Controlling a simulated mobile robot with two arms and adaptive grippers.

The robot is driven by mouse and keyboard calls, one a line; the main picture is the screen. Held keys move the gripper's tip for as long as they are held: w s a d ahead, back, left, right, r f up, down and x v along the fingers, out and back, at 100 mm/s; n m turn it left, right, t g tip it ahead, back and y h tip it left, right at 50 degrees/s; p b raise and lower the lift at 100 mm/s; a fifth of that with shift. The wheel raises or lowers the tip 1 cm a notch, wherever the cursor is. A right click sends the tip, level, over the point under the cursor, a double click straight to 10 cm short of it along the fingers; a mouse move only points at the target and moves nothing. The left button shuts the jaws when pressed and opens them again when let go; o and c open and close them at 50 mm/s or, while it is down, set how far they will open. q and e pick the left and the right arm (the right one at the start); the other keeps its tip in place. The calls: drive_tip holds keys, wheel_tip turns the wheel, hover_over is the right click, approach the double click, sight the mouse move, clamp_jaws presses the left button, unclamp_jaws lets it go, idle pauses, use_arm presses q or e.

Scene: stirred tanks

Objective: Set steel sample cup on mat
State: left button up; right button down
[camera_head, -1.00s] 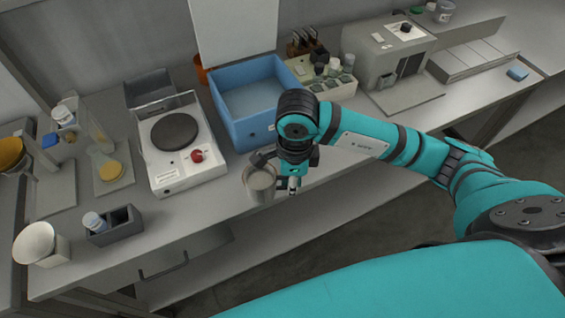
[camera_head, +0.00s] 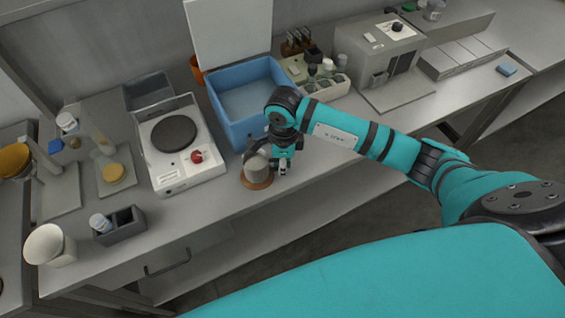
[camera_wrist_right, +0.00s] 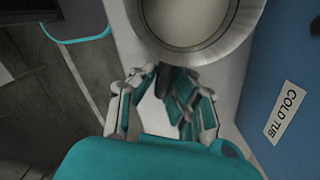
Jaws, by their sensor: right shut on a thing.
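The steel sample cup (camera_head: 257,168) is a grey upright cup near the front of the bench, beside the blue tub. My right gripper (camera_head: 270,158) is shut on it from its right and far side. In the right wrist view the cup's round rim (camera_wrist_right: 190,20) is at the top, beyond the fingers (camera_wrist_right: 158,100). A round brown mat (camera_head: 262,184) shows under the cup, its edge visible around the base. I cannot tell whether the cup touches the mat. My left gripper is not in view.
The blue tub (camera_head: 229,131) with a raised lid stands right behind the cup; its label reads COLD TUB in the wrist view (camera_wrist_right: 286,112). A white hotplate (camera_head: 190,172) is to the left. A grey holder (camera_head: 120,228) is further left. The bench's front edge is close by.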

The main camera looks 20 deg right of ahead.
drive_tip(key=shift+f, duration=0.15)
drive_tip(key=c, duration=1.4)
unclamp_jaws()
drive_tip(key=shift+r, duration=0.2)
wheel_tip(320, 180, up, 11)
drive_tip(key=b, duration=0.3)
drive_tip(key=shift+d, duration=0.1)
drive_tip(key=shift+r, duration=0.5)
